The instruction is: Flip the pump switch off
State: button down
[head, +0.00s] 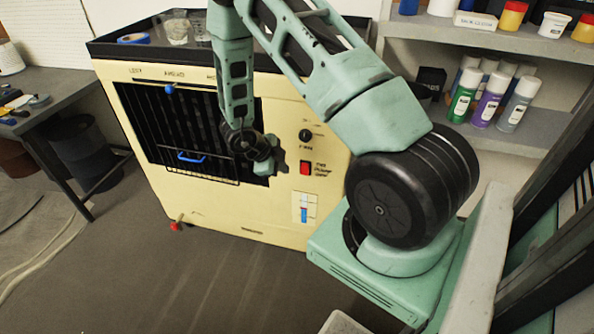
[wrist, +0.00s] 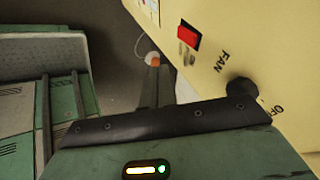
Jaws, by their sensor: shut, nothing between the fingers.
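The red switch (head: 305,168) is on the cream front panel, right of the dark grille, with small lettering beside it. It also shows in the wrist view (wrist: 189,37); its on or off position is too small to tell. My gripper (wrist: 155,80) is shut and empty in the wrist view, its narrow fingers apart from the switch and left of it in the picture. In the head view, the end of my arm is in front of the grille, left of the switch, and its fingertips are not clear.
A black knob (head: 305,135) is above the red switch, with FAN lettering by it in the wrist view. A blue and red panel piece (head: 304,210) is below. A wire rack with a blue handle (head: 191,157) projects from the grille. Shelves with several bottles stand right.

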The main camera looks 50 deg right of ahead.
aim_at(301, 173)
jog(key=shift+d+f+p, duration=0.4)
jog(key=shift+d+f, duration=3.95)
jog(key=shift+d, duration=0.15)
jog(key=shift+f, duration=0.1)
jog(key=shift+d+f+h+b, duration=0.15)
jog(key=shift+f+h+b, duration=0.25)
jog(key=shift+b, duration=0.8)
jog(key=shift+d+r, duration=0.1)
jog(key=shift+r, duration=0.35)
jog(key=shift+r+p, duration=0.8)
jog(key=shift+p, duration=0.05)
